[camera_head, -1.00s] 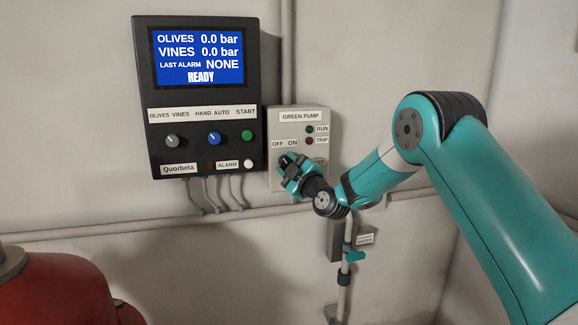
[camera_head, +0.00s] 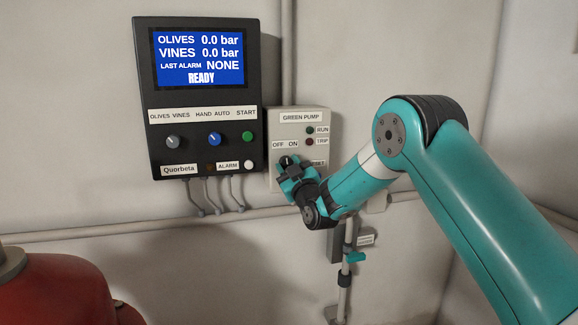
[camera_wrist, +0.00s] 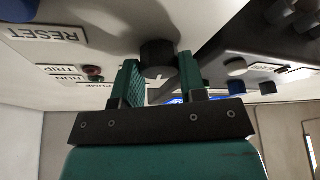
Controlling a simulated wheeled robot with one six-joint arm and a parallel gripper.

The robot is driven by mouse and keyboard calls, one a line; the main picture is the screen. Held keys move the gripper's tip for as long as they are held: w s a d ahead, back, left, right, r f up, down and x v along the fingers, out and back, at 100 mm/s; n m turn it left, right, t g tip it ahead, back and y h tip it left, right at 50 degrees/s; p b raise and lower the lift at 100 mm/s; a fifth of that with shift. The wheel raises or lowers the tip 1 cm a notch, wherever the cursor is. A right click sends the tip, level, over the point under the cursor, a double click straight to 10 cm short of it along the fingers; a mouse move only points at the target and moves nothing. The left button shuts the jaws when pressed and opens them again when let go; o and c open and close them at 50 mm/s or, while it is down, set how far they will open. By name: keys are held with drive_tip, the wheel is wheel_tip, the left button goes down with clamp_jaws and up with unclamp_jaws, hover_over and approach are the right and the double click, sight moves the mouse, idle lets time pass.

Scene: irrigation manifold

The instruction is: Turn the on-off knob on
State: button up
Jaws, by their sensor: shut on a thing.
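The on-off knob (camera_wrist: 158,54) is a dark round knob on the pale green pump box (camera_head: 313,128), under the labels OFF and ON. In the wrist view it sits between the two green fingers of my gripper (camera_wrist: 160,76), which is shut on it. In the head view my gripper (camera_head: 290,167) covers most of the knob. A small pale mark shows there, too small to read its direction surely. The run lamp (camera_head: 309,130) looks dark green and unlit. The trip lamp (camera_head: 309,142) is dark red.
The black controller (camera_head: 206,127) hangs left of the pump box, its screen (camera_head: 199,57) showing READY and 0.0 bar. A pipe with a teal valve handle (camera_head: 355,257) runs below. A red rounded vessel (camera_head: 60,290) stands at lower left.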

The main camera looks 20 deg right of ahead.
drive_tip(key=m+h+b, duration=0.2)
drive_tip(key=m+b, duration=0.2)
drive_tip(key=b, duration=0.3)
drive_tip(key=m+h+b, duration=0.2)
drive_tip(key=m+b, duration=0.2)
drive_tip(key=b, duration=0.4)
drive_tip(key=m+h+b, duration=0.2)
drive_tip(key=m+b, duration=0.2)
drive_tip(key=b, duration=0.4)
drive_tip(key=shift+a+f, duration=0.2)
drive_tip(key=shift+f, duration=0.1)
drive_tip(key=shift+r+m+h+b, duration=0.15)
drive_tip(key=shift+m+h+b, duration=0.15)
drive_tip(key=shift+m, duration=0.1)
drive_tip(key=o, duration=0.9)
drive_tip(key=shift+r, duration=0.1)
drive_tip(key=shift+s, duration=0.1)
